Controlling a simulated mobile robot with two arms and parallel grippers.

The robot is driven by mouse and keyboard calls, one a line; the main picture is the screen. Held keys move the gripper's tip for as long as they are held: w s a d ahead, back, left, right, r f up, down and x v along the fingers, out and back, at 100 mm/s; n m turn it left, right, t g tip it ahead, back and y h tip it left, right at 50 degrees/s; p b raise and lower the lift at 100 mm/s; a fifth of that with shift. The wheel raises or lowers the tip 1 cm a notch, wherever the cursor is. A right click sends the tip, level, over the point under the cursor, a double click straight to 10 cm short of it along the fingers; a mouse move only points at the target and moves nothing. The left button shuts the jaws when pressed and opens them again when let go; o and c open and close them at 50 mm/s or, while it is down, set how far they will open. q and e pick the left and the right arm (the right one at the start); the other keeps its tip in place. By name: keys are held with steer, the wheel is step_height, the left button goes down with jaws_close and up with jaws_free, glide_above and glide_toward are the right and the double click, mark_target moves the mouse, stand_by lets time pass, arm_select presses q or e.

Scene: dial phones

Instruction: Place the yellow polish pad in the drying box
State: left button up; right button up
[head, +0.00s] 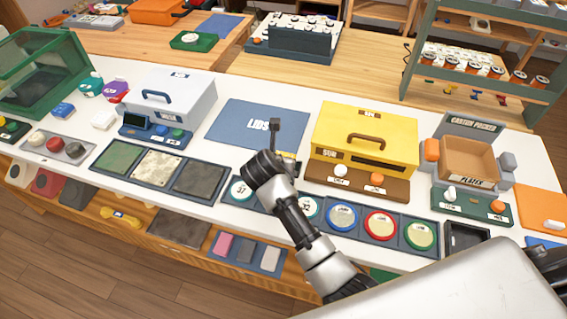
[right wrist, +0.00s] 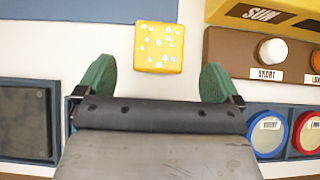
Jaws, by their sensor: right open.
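A yellow block with white spots, which looks like the polish pad (right wrist: 159,46), lies on the white counter in the right wrist view. In the head view my right arm hides most of that spot. A yellow box (head: 365,130) marked SUN, with a brown handle, stands to the right; I cannot tell for sure that it is the drying box. My left gripper is not in view.
The blue LIDS mat (head: 240,117) is left of the pad. A white box (head: 172,90) and a green box (head: 28,60) stand farther left. Several round lids (head: 380,224) line the front edge.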

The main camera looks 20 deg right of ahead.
steer(key=x, duration=0.5)
steer(key=shift+w+d, duration=0.15)
steer(key=shift+w, duration=0.2)
steer(key=c, duration=1.1)
